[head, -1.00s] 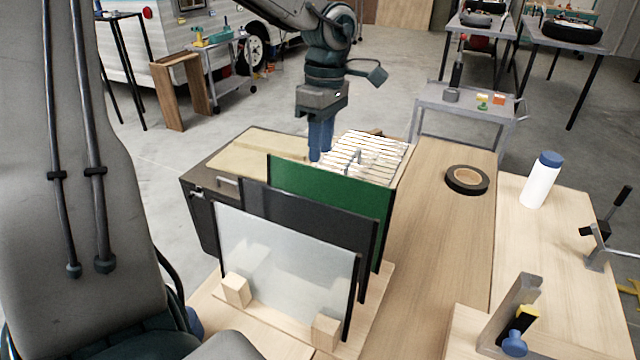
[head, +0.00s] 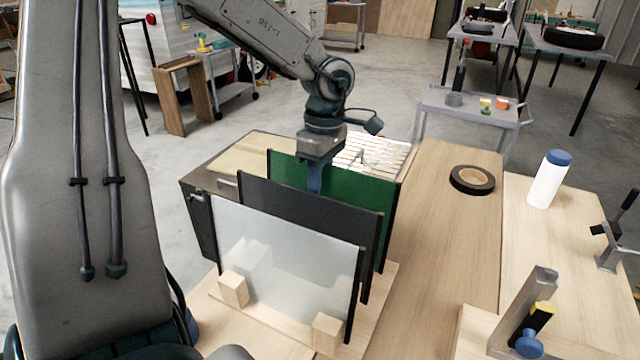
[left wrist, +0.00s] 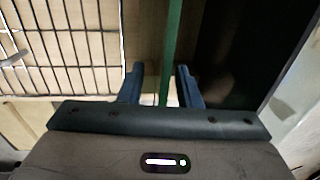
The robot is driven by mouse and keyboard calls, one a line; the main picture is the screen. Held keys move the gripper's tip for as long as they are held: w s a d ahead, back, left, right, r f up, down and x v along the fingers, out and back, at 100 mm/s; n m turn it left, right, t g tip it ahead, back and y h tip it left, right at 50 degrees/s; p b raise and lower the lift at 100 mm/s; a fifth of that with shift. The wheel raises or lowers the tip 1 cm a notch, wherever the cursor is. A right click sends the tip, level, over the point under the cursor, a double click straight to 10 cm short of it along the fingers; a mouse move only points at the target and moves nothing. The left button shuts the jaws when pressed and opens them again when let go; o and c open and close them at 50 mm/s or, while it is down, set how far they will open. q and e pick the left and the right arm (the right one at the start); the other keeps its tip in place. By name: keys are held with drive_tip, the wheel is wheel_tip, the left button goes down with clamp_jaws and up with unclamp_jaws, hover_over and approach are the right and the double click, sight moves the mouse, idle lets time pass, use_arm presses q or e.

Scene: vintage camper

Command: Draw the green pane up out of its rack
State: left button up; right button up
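The green pane (head: 345,190) stands upright at the back of the wooden rack (head: 378,300), behind a dark grey pane (head: 335,220) and a pale frosted pane (head: 290,265). Its lower part is hidden by them. My left gripper (head: 315,178) is at its top edge, pointing down, with one finger showing on the near side. In the left wrist view the green pane (left wrist: 173,45) is seen edge-on between the two fingers of the open left gripper (left wrist: 160,85), with gaps on both sides. My right gripper is not in view.
A wire grid (head: 370,152) lies just behind the green pane; it also shows in the left wrist view (left wrist: 60,45). The dark grey pane stands close in front. A black tape roll (head: 472,179), a white bottle (head: 549,180) and a clamp (head: 530,325) are to the right.

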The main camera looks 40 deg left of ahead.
use_arm(q)
drive_tip(key=shift+s+f, duration=0.1)
drive_tip(key=shift+c, duration=0.4)
clamp_jaws()
